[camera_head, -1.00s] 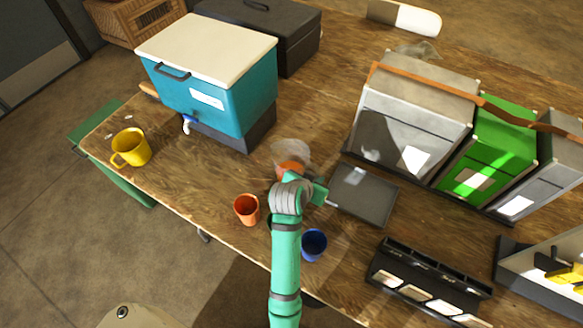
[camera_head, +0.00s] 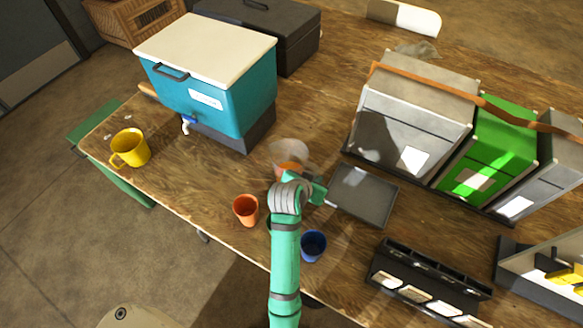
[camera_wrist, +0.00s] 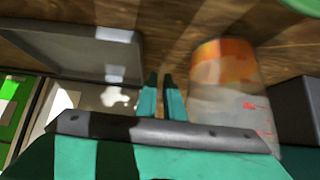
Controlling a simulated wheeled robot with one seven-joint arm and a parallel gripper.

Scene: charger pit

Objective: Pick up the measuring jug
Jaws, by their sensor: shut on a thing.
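The measuring jug (camera_head: 289,150) is clear, with orange showing through it, and sits among the things on the wooden table, just beyond my wrist. In the wrist view the jug (camera_wrist: 222,95) shows red markings and stands right beside my fingers, on their right. My gripper (camera_wrist: 162,80) has its two fingers close together, shut on the jug; the held part, perhaps its handle, is too thin and blurred to make out. In the head view my wrist hides the fingers and the lower jug. I cannot tell whether the jug touches the table.
An orange cup (camera_head: 246,210) and a blue cup (camera_head: 313,245) stand close to my arm. A dark grey tray (camera_head: 362,194) lies just right of the wrist. A teal cooler (camera_head: 215,95) and yellow mug (camera_head: 130,148) stand left. Grey and green bins (camera_head: 488,155) stand right.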

